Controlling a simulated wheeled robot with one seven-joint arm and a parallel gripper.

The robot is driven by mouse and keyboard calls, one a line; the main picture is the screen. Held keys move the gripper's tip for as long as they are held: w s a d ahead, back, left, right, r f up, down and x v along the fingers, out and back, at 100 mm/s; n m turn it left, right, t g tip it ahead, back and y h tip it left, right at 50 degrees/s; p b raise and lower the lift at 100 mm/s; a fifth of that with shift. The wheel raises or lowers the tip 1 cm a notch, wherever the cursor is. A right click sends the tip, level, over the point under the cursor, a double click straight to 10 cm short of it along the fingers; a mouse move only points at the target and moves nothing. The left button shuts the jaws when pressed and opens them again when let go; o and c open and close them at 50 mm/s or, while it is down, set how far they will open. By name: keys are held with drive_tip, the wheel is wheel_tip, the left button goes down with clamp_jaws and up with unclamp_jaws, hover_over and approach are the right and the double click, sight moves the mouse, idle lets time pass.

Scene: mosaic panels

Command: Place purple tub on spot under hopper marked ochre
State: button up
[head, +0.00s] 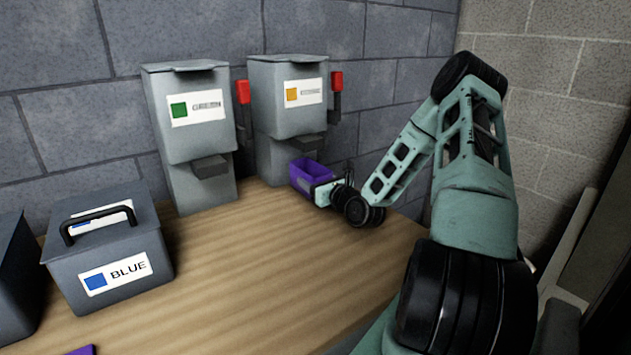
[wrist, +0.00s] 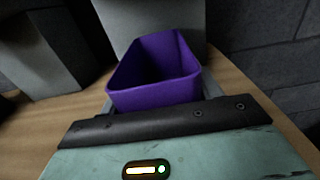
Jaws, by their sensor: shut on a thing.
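The purple tub (head: 306,177) is upright and open-topped, just in front of the hopper marked ochre (head: 289,100), whose label has an ochre square and blurred lettering. My gripper (head: 318,190) is shut on the tub at its near right side. In the wrist view the tub (wrist: 155,75) stands just beyond the gripper's dark edge (wrist: 160,122), and its inside looks empty. The hopper's grey base (wrist: 145,18) rises behind it. The spot under the spout is hidden, and I cannot tell whether the tub touches the table.
A hopper marked green (head: 192,125) stands to the left. Each hopper has a red-tipped lever (head: 337,82) on its right side. A grey box labelled blue (head: 108,250) sits at the left, with another dark box (head: 15,275) beside it. The wooden table (head: 240,270) is clear in the middle.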

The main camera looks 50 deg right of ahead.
drive_tip(key=shift+f, duration=0.1)
drive_tip(key=shift+f, duration=0.1)
drive_tip(key=o, duration=1)
drive_tip(key=b+v, duration=0.1)
drive_tip(key=v, duration=1.1)
drive_tip(key=shift+s, duration=0.1)
